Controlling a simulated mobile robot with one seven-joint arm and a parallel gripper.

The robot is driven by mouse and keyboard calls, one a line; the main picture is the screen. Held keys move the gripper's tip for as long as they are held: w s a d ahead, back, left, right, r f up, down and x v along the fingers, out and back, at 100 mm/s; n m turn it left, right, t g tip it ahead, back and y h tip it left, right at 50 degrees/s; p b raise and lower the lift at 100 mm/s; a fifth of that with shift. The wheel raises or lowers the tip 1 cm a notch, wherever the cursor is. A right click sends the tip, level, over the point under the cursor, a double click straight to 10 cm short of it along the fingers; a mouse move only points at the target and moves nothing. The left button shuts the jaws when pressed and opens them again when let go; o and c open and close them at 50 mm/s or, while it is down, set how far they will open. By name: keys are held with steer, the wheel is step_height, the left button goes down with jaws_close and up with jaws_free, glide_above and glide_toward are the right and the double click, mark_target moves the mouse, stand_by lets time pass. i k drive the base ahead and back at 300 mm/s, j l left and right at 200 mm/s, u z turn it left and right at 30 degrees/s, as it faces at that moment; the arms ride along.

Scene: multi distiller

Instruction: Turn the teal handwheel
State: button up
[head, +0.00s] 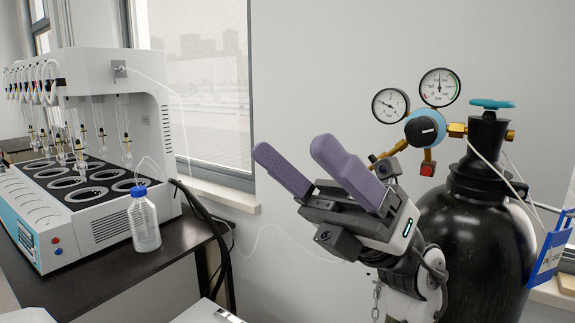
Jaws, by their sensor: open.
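The teal handwheel (492,103) sits on top of the black gas cylinder (470,240) at the right, above its valve. My gripper (303,163) is at the middle of the head view, left of the cylinder and lower than the handwheel. Its two purple fingers are apart with nothing between them, and they point up and to the left. The gripper is not touching the handwheel. My wrist hides part of the cylinder's left side.
A blue holder (550,250) hangs at the cylinder's right. A white distiller (100,130) and a blue-capped bottle (145,225) stand on the dark table (120,283) at left.

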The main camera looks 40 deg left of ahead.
mark_target(488, 104)
steer(key=j+z, duration=0.1)
steer(key=z, duration=0.2)
steer(key=i+z, duration=0.25)
steer(key=i+j+z, duration=0.25)
steer(key=k+l, duration=0.1)
